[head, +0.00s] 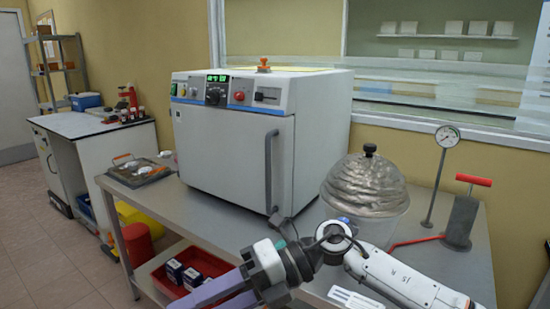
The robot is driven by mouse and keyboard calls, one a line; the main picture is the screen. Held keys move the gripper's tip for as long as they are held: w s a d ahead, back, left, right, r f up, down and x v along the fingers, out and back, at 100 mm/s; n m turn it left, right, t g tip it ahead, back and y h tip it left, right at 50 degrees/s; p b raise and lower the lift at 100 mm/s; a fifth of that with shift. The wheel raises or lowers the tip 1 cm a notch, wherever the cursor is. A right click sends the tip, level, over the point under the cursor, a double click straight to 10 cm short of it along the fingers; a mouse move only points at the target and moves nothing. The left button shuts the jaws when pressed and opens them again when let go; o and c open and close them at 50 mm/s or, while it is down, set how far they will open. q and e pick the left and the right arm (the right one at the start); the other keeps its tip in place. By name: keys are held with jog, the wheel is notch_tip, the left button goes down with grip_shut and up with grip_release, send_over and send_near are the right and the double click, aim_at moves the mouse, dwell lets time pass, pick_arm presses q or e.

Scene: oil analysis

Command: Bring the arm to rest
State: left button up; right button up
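My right arm comes in from the lower right, in front of the steel table. Its gripper (212,291) points to the lower left, with pale lilac fingers partly cut off by the bottom edge of the head view. The fingertips do not show clearly, so I cannot tell whether it is open or shut. I see nothing held in the visible part of it. My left arm and gripper are not in view.
A white oven-like box (228,152) with a closed door stands on the steel table (185,208). A red tray (160,285) with small boxes lies below, near my gripper.

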jog(key=w+d+f+m+t+y, duration=0.1)
jog(key=w+d+f+m+t, duration=0.25)
jog(key=m+t, duration=0.75)
jog(key=w+d+f+m+t+y, duration=0.1)
jog(key=w+d+f+m+t, duration=0.2)
jog(key=m+t, duration=0.8)
jog(key=s+d+f+m+g+h, duration=0.1)
jog(key=d+f+m+h, duration=0.5)
jog(key=d+f+m, duration=0.3)
jog(key=s+d+f+m+g+h, duration=0.3)
jog(key=s+d+f, duration=0.3)
jog(key=s+f, duration=0.4)
jog(key=s+d+f+m+g+h, duration=0.4)
jog(key=s+d+f+m, duration=0.2)
jog(key=s+f, duration=0.4)
jog(key=shift+d+f, duration=0.3)
jog(key=shift+f, duration=0.25)
